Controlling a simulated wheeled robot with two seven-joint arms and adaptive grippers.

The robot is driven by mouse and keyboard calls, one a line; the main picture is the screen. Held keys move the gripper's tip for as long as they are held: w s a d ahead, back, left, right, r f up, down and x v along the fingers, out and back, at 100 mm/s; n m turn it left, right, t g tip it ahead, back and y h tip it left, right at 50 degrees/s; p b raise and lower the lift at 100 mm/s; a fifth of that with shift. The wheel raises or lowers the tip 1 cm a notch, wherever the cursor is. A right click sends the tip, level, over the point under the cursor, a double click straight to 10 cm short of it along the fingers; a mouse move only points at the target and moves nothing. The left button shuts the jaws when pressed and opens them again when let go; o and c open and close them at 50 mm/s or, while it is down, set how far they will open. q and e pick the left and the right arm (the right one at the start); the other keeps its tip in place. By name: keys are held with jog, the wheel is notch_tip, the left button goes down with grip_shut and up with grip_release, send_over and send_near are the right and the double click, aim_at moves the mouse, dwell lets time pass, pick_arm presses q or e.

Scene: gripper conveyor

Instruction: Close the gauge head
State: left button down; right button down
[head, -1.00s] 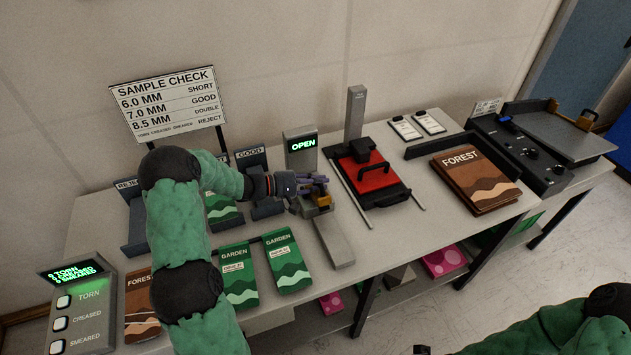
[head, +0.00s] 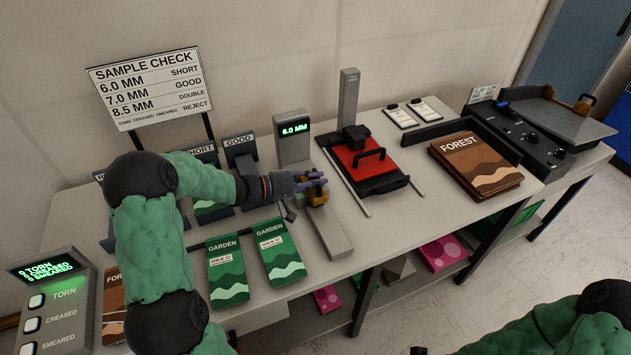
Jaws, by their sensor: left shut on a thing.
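The gauge stands in the middle of the table, with a grey upright display (head: 293,140) that reads 6.0 MM in green. Its head (head: 319,198), with a yellowish part, sits at the back end of a long grey bar (head: 332,238). My left gripper (head: 313,183) reaches in from the left and is shut on the gauge head; its fingers hide part of it. Whether a sample lies under the head is hidden. My right arm shows at the bottom right, with its gripper out of view.
Two green GARDEN packets (head: 280,252) lie in front of the left arm. A red press-like device (head: 362,160) stands right of the gauge, then a brown FOREST stack (head: 475,165). Sorting bins (head: 238,150) and a SAMPLE CHECK sign (head: 152,88) stand at the back left.

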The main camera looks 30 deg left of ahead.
pick_arm(q)
jog(key=c, duration=1.4)
grip_release()
jog(key=shift+a, duration=0.1)
jog(key=v, duration=1.2)
